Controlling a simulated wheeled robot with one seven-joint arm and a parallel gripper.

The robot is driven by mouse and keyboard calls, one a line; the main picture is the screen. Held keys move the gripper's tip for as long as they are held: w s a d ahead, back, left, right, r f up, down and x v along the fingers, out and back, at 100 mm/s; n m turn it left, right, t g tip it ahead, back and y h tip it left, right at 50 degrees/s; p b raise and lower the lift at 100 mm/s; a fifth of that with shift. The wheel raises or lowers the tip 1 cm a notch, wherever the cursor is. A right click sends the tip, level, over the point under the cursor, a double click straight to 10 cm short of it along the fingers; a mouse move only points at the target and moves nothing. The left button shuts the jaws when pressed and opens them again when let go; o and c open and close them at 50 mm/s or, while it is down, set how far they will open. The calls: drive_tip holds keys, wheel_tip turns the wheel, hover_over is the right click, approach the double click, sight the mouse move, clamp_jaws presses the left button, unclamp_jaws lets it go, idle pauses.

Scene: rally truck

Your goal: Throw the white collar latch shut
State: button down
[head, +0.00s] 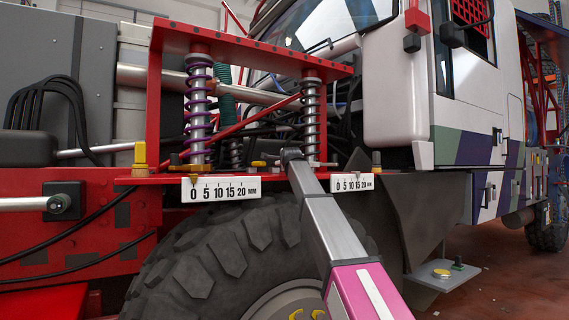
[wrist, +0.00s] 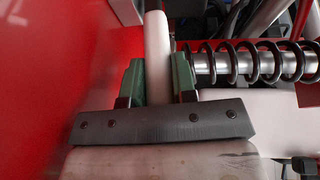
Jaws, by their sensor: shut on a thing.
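The white latch (wrist: 157,45) shows as a smooth pale bar in the wrist view, running up from between the jaws. My gripper (wrist: 157,80) has green fingers pressed on both sides of it, so it is shut on the latch. In the head view, my gripper (head: 291,156) is at the foot of the right-hand dark coil spring (head: 311,115), above the red shelf. The latch is hidden there behind my arm's end. The coil also shows to the right of the fingers in the wrist view (wrist: 250,62).
A purple coil spring (head: 198,110) stands to the left under the red frame (head: 155,100). Two white scales, left (head: 221,189) and right (head: 352,183), hang on the shelf edge. A yellow knob (head: 140,153) is at left. A large tyre (head: 215,260) lies below.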

drive_tip(key=c, duration=0.9)
unclamp_jaws()
drive_tip(key=shift+s, duration=0.15)
drive_tip(key=v, duration=1)
drive_tip(key=shift+s+d, duration=0.1)
drive_tip(key=shift+s, duration=0.2)
drive_tip(key=shift+w, duration=0.1)
